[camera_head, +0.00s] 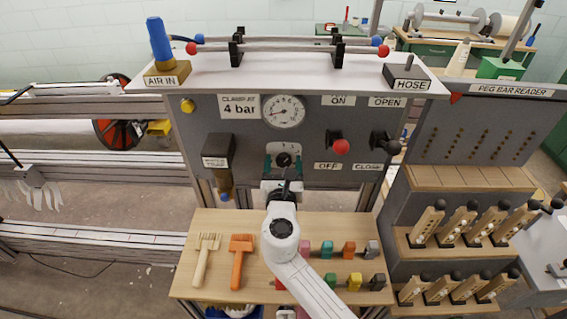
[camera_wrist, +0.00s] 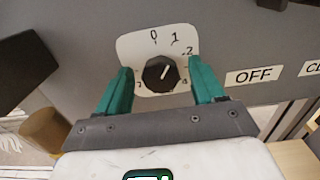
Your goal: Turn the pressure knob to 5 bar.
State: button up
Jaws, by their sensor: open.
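The pressure knob (camera_wrist: 158,76) is black, round and faceted, on a white scale plate (camera_wrist: 130,47). Its white mark points up and right, roughly toward the 1; the 0 is at the top and the 2 at the right. In the head view the knob (camera_head: 284,160) sits below a round gauge (camera_head: 284,111), whose reading is too small to be sure of. My gripper (camera_wrist: 161,65) is open, with one teal finger on each side of the knob and a visible gap to it. In the head view my gripper (camera_head: 284,163) is in front of the panel.
A sign (camera_head: 238,107) beside the gauge reads 4 bar. A red-knobbed lever (camera_head: 340,146) and a black lever (camera_head: 388,145) stick out right of the knob. A dark box (camera_head: 218,150) hangs at the left. A wooden shelf (camera_head: 220,278) with tools lies below.

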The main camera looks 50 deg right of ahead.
jog(key=c, duration=1.1)
jog(key=shift+o, duration=0.2)
jog(key=shift+m, duration=0.3)
